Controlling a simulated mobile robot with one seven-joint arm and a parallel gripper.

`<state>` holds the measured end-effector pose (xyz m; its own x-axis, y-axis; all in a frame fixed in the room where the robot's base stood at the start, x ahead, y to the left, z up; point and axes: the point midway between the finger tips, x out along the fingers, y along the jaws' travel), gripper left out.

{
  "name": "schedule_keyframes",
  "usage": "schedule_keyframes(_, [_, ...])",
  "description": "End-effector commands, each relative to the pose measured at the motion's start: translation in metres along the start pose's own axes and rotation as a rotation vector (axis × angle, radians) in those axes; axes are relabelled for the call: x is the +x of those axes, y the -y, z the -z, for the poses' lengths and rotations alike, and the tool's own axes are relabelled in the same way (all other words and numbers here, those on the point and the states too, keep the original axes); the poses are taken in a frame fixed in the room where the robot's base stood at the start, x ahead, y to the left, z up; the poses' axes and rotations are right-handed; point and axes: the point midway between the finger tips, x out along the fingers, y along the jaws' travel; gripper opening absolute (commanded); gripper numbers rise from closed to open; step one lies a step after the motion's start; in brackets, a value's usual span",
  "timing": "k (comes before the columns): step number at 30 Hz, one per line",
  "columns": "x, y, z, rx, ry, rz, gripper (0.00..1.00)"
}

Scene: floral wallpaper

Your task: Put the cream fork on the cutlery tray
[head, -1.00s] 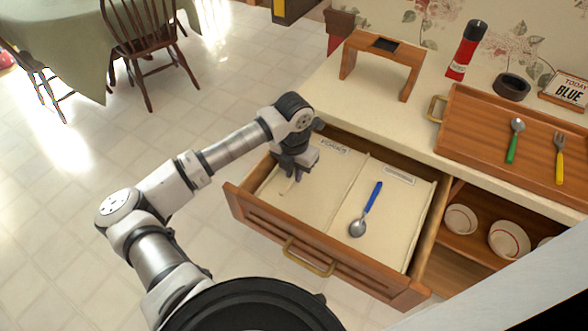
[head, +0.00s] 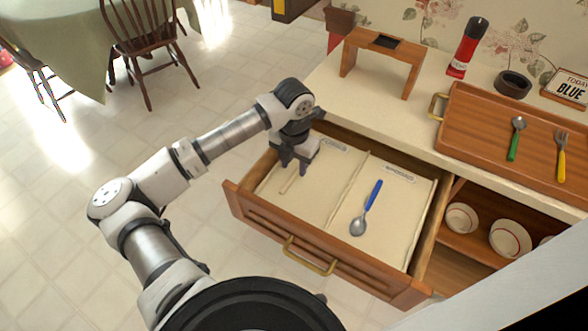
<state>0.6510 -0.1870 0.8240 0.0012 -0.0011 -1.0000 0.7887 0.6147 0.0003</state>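The cream fork (head: 288,185) lies in the left compartment of the open drawer (head: 245,205), partly hidden under my gripper; only its pale handle end shows against the cream liner. My gripper (head: 293,167) is just above the fork, pointing down, with its fingers apart and seemingly nothing between them. The wooden cutlery tray (head: 482,128) is on the counter at the right. A green-handled spoon (head: 516,138) and a yellow-handled fork (head: 560,157) lie on it.
A blue-handled spoon (head: 366,208) lies in the drawer's right compartment. On the counter stand a wooden riser (head: 383,62), a red bottle (head: 467,48), a dark ring-shaped bowl (head: 513,84) and a sign (head: 567,88). Bare counter lies between riser and tray.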

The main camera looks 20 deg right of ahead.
Motion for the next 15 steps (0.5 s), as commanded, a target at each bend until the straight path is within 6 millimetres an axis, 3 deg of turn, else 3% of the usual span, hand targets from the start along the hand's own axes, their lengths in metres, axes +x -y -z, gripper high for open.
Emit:
schedule_keyframes(9, [-0.066, 0.000, -0.001, 0.000, 0.001, -0.003, 0.37])
schedule_keyframes(15, [-0.090, 0.000, 0.000, 0.000, 0.000, -0.001, 0.37])
